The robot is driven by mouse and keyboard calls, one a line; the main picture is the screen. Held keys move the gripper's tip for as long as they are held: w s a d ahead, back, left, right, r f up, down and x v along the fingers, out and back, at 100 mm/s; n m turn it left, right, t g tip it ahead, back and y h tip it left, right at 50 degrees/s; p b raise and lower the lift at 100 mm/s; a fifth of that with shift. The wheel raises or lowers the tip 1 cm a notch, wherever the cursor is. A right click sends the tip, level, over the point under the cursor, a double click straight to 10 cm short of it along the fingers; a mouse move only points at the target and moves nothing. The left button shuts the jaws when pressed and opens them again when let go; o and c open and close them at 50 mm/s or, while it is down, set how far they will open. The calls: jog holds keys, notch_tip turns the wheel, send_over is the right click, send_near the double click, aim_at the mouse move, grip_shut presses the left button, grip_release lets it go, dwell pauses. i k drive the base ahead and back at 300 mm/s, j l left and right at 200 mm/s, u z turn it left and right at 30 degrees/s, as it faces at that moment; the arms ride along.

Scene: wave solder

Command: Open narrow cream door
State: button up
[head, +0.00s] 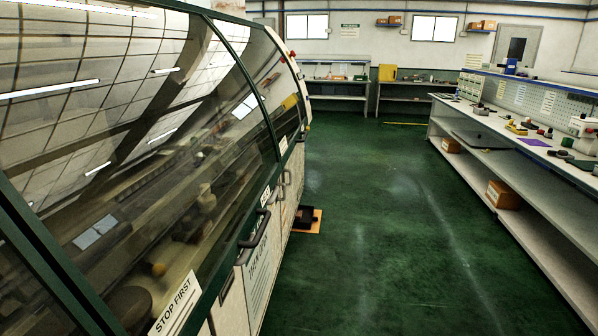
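Cream lower panels run along the side of the long machine at left, below its glass hood. One cream panel (231,304) is near the bottom of the view, and a printed cream panel (261,268) is just beyond it. A dark bar handle (255,238) sits at the top of the printed panel, and a smaller handle (287,178) is farther along. The panels are seen at a steep angle and look shut. I cannot tell which one is the narrow door. My gripper is not in view.
The glass hood (130,130) with green frame fills the left. A dark object on an orange board (313,224) is on the floor beside the machine. A long workbench (520,165) with shelves and boxes stands at right.

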aim_at(238, 309)
jog(key=i+l, duration=0.2)
jog(key=i, duration=0.85)
jog(key=i+l, duration=0.15)
jog(key=i, duration=0.95)
jog(key=i+l+z, duration=0.1)
jog(key=i, duration=0.95)
jog(key=l, duration=0.1)
